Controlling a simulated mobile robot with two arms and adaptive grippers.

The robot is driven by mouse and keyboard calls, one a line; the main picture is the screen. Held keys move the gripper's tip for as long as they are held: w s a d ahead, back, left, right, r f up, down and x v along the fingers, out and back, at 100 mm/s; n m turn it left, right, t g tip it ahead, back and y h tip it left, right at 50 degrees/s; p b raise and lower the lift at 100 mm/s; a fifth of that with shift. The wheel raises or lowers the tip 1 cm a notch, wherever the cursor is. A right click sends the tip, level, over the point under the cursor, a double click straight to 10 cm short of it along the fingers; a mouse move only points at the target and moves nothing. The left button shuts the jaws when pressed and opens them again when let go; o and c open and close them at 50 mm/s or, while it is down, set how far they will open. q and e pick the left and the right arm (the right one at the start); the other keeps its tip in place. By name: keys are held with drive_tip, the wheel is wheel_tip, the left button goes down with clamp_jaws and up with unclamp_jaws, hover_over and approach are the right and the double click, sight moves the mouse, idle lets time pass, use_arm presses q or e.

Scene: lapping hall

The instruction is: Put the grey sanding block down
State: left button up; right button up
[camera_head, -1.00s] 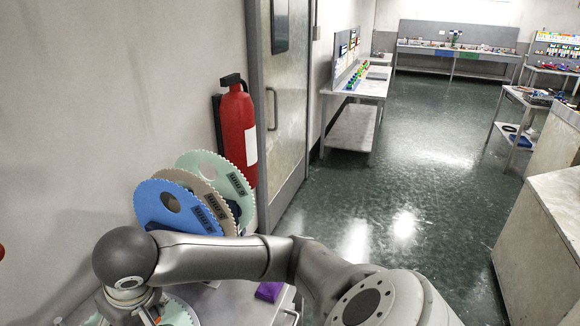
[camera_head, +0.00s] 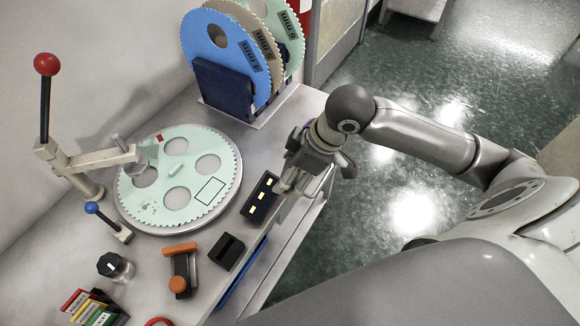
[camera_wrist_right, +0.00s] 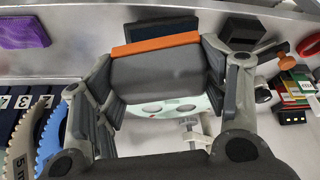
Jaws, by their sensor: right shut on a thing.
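My right gripper (camera_head: 286,186) is at the right edge of the grey bench (camera_head: 166,97) in the head view. My left gripper is not in view.
A round pale-green lapping plate (camera_head: 210,165) and a red-knobbed lever (camera_head: 45,66) stand to the left. A rack holds toothed discs (camera_head: 213,52) behind. A black slotted block (camera_head: 227,251) and an orange-knobbed tool (camera_head: 178,284) lie in front. A purple pad (camera_wrist_right: 20,28) shows in the wrist view.

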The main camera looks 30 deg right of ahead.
drive_tip(key=shift+s+f+n, duration=0.25)
drive_tip(key=shift+f+n, duration=0.2)
drive_tip(key=shift+n, duration=0.05)
drive_tip(key=w+d+f, duration=0.1)
drive_tip(key=w+f, duration=0.2)
drive_tip(key=w, duration=0.1)
drive_tip(key=w+d+f+p, duration=0.1)
drive_tip(key=w+d+f, duration=0.1)
drive_tip(key=w+f, duration=0.1)
drive_tip(key=w+d+f, duration=0.2)
drive_tip(key=w+f, duration=0.1)
drive_tip(key=w, duration=0.2)
drive_tip(key=shift+w+d+f+p, duration=0.1)
drive_tip(key=shift+d+f+p, duration=0.1)
drive_tip(key=shift+p, duration=0.2)
drive_tip(key=shift+w+d+f, duration=0.1)
drive_tip(key=shift+w+f, duration=0.05)
drive_tip(key=shift+f, duration=0.05)
wheel_tip(320, 180, down, 2)
drive_tip(key=shift+f+p, duration=0.1)
drive_tip(key=shift+p, duration=0.4)
drive_tip(key=shift+f, duration=0.5)
drive_tip(key=o, duration=0.6)
drive_tip(key=shift+f, duration=0.15)
